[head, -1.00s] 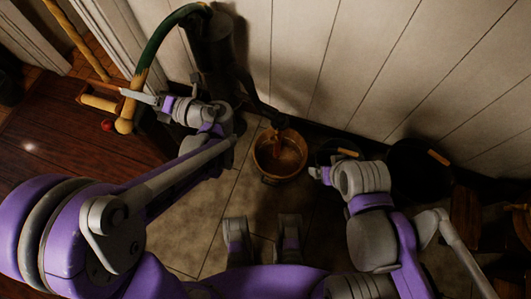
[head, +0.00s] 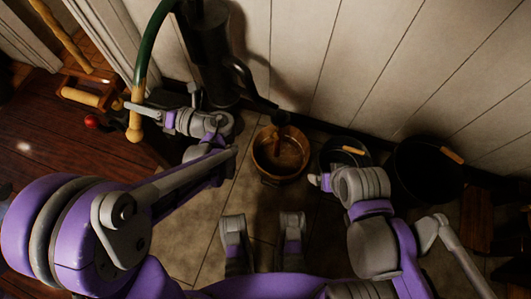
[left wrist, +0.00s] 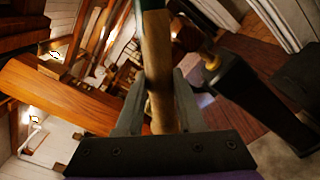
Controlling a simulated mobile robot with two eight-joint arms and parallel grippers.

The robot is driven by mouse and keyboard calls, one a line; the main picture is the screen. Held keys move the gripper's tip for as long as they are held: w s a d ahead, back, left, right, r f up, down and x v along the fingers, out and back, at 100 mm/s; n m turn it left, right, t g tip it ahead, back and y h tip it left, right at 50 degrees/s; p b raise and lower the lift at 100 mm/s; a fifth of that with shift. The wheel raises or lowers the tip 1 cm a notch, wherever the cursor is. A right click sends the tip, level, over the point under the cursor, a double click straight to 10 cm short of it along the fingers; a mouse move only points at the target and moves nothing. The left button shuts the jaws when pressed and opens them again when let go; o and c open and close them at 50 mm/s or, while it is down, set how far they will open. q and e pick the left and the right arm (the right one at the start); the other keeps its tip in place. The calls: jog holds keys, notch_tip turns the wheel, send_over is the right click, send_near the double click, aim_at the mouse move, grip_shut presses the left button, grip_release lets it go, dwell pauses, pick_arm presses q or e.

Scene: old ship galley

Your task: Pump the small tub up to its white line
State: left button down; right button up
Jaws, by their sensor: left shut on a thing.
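A dark pump (head: 208,65) stands against the plank wall. Its green curved handle (head: 152,40) ends in a pale wooden grip (head: 136,122). My left gripper (head: 138,108) is shut on this grip, which also shows between the fingers in the left wrist view (left wrist: 158,65). The small brown tub (head: 260,168) stands on the floor under the pump's spout (head: 280,118). Its inside looks brown; I cannot make out a white line or the water level. My right gripper (head: 320,180) is beside the tub, to its right; its fingers are too unclear to judge.
A dark bucket (head: 333,146) with a wooden handle piece stands right of the tub, and a larger dark bucket (head: 405,175) stands beyond it. A wooden frame with a red knob (head: 92,122) is at the left.

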pick_arm(q)
jog(key=w+d+f+n+b, duration=0.1)
jog(key=w+f+n+b, duration=0.2)
jog(key=f+b, duration=0.3)
notch_tip(320, 180, down, 2)
jog(key=shift+w+d+n, duration=0.2)
jog(key=shift+d+n, duration=0.05)
jog(key=shift+n, duration=0.05)
jog(key=shift+c, duration=1)
grip_release()
jog(key=v, duration=1.1)
jog(key=shift+p, duration=0.45)
